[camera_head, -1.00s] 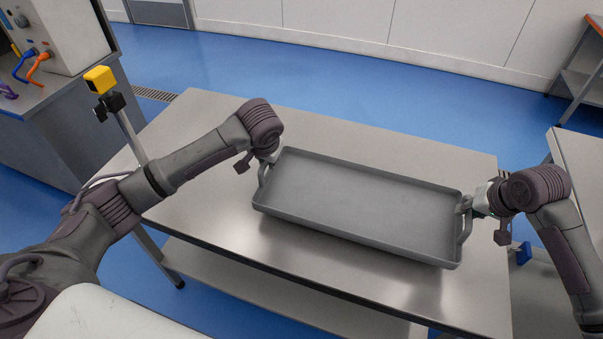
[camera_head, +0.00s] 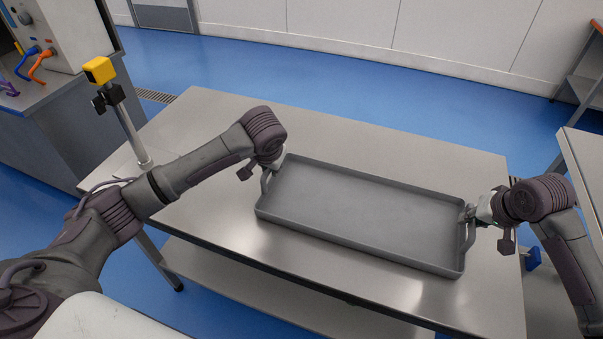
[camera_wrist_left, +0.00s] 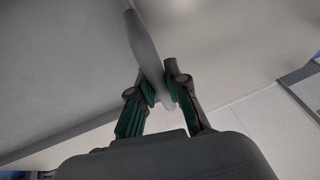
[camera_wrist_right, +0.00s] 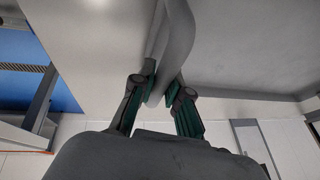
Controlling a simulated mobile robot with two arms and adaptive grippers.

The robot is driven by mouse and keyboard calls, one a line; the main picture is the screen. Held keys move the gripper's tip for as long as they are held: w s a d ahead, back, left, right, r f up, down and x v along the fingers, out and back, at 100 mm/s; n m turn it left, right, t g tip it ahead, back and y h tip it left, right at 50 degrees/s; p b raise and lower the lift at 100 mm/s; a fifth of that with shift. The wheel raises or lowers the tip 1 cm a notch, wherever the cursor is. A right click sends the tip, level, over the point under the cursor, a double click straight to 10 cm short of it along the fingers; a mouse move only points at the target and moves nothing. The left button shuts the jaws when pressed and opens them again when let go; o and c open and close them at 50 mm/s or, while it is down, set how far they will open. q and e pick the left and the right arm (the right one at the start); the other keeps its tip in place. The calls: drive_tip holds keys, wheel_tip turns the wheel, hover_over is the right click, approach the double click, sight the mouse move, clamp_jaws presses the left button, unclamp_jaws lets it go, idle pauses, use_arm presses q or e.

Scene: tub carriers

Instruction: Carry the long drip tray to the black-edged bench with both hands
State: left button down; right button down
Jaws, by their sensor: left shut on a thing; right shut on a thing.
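The long grey drip tray (camera_head: 365,217) is empty, with a low rim and a looped handle at each short end. It is over the steel table, level or nearly so; I cannot tell whether its underside touches the top. My left gripper (camera_head: 269,170) is shut on the left handle, and the left wrist view shows the handle bar between the fingers (camera_wrist_left: 160,92). My right gripper (camera_head: 471,212) is shut on the right handle, which also sits between the fingers in the right wrist view (camera_wrist_right: 160,92). No black-edged bench can be made out for sure.
The steel table (camera_head: 330,122) has a lower shelf. A post with a yellow block (camera_head: 99,70) stands at its left end. A grey cabinet (camera_head: 45,125) with an instrument is at the left. Another bench (camera_head: 585,155) stands at the right. Blue floor lies clear behind.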

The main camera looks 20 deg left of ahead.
use_arm(q)
drive_tip(key=shift+f+b, duration=0.3)
drive_tip(key=shift+f, duration=0.25)
use_arm(e)
drive_tip(key=shift+f, duration=0.55)
use_arm(q)
drive_tip(key=c, duration=1.2)
unclamp_jaws()
drive_tip(key=shift+r, duration=0.2)
use_arm(e)
drive_tip(key=c, duration=1.2)
unclamp_jaws()
drive_tip(key=shift+r, duration=0.2)
use_arm(q)
drive_tip(key=shift+o, duration=0.2)
use_arm(e)
drive_tip(key=shift+o, duration=0.2)
use_arm(q)
drive_tip(key=shift+r, duration=0.1)
use_arm(e)
drive_tip(key=shift+s+r, duration=0.1)
drive_tip(key=shift+r, duration=0.15)
use_arm(q)
drive_tip(key=v, duration=1.1)
drive_tip(key=shift+s+r, duration=0.2)
drive_tip(key=shift+r, duration=0.1)
use_arm(e)
drive_tip(key=v, duration=1.1)
drive_tip(key=shift+r, duration=0.2)
